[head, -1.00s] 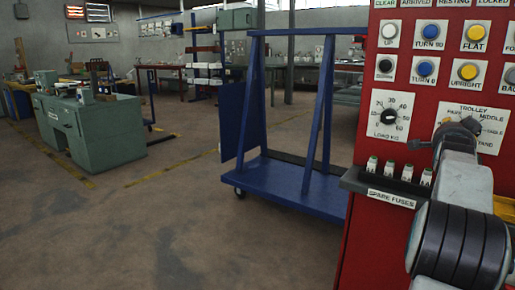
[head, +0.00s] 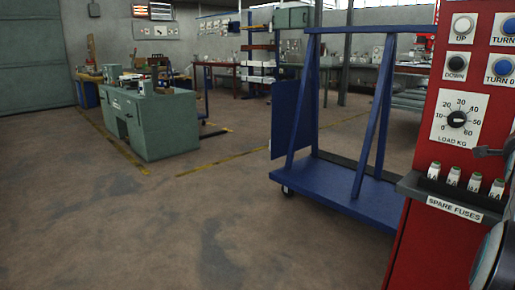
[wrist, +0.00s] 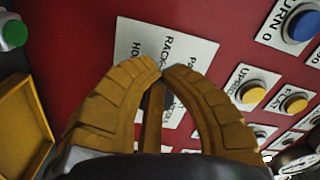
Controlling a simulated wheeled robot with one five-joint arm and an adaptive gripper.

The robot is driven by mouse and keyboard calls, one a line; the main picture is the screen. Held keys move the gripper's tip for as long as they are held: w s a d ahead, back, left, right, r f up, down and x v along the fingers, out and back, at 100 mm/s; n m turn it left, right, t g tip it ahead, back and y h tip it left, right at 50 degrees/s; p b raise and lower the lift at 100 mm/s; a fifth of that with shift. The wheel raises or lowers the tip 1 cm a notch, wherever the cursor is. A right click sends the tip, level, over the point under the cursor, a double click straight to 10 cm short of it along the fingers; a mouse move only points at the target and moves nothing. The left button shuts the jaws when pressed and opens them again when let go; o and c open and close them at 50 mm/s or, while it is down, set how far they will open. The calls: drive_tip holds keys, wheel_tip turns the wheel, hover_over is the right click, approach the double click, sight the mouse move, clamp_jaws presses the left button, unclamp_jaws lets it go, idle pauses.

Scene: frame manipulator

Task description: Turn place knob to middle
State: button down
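My gripper (wrist: 162,72) shows in the wrist view with its two yellow ribbed fingers arched together, tips nearly meeting, in front of a white label plate (wrist: 128,50) on the red panel. The plate reads "RACK" and "HO", with more letters cut off by the fingers. A small dark part shows between the fingers. Any knob at the plate's middle is hidden behind the fingertips, so its pointer and any contact cannot be made out. In the head view the fingers are out of sight.
The red panel (head: 412,235) stands at the right, with a load knob (head: 457,119) and spare fuses (head: 453,177) on its ledge. The wrist view shows yellow buttons (wrist: 252,93) and a blue button (wrist: 303,26). A blue trolley (head: 350,186) stands left of the panel.

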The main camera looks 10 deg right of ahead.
drive_tip(key=shift+b+v, duration=1.25)
drive_tip(key=shift+v, duration=1)
drive_tip(key=shift+s+d, duration=0.1)
